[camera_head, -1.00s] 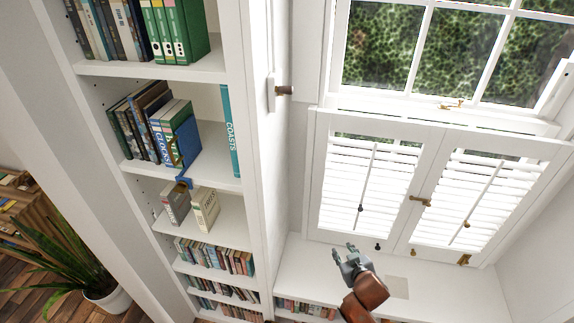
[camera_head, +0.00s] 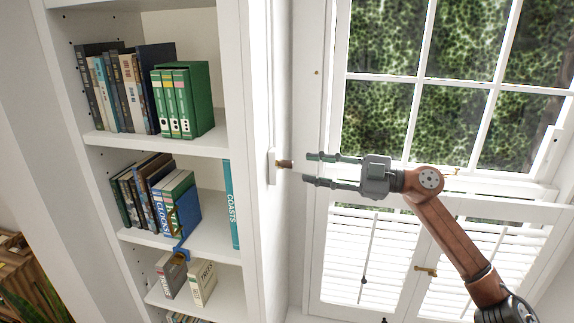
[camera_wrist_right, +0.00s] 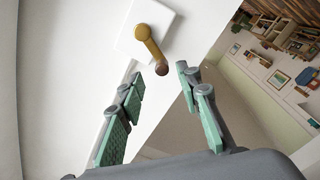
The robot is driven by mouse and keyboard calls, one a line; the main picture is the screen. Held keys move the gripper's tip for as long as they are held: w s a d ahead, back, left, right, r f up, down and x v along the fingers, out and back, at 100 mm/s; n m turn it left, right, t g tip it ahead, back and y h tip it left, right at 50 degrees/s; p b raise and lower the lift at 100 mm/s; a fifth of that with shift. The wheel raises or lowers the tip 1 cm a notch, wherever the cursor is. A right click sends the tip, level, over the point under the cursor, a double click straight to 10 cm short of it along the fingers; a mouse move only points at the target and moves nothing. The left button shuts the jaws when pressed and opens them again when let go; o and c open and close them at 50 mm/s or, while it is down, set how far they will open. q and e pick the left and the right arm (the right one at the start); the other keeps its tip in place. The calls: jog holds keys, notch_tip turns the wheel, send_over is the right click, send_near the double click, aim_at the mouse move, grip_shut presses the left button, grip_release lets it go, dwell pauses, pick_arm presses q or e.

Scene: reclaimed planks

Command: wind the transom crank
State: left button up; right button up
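The transom crank (camera_head: 284,164) is a small brown knob on a white plate, on the side of the white bookcase beside the window. In the right wrist view it shows as a brass arm (camera_wrist_right: 148,46) with a brown knob, on a square white plate. My right gripper (camera_head: 306,169) reaches toward it from the right in the head view. Its two green fingers are apart and empty. In the right wrist view (camera_wrist_right: 168,72) the crank's knob lies just ahead of the fingertips, near the gap between them; I cannot tell if they touch. My left gripper is not in view.
The bookcase (camera_head: 249,215) with several books stands left of the crank. The window (camera_head: 420,85) and the white shutters (camera_head: 375,255) stand behind my right arm. The space between my fingertips and the crank looks clear.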

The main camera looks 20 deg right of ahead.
aim_at(287, 161)
jog(key=shift+g, duration=0.3)
jog(key=p+x, duration=0.1)
jog(key=x, duration=0.1)
jog(key=p+x, duration=0.1)
jog(key=x, duration=0.1)
jog(key=r+p+x, duration=0.1)
jog(key=x, duration=0.1)
jog(key=shift+s+a, duration=0.15)
jog(key=shift+a, duration=0.05)
jog(key=shift+w+a+f, duration=0.2)
jog(key=shift+w+a, duration=0.2)
jog(key=shift+c, duration=0.5)
grip_shut()
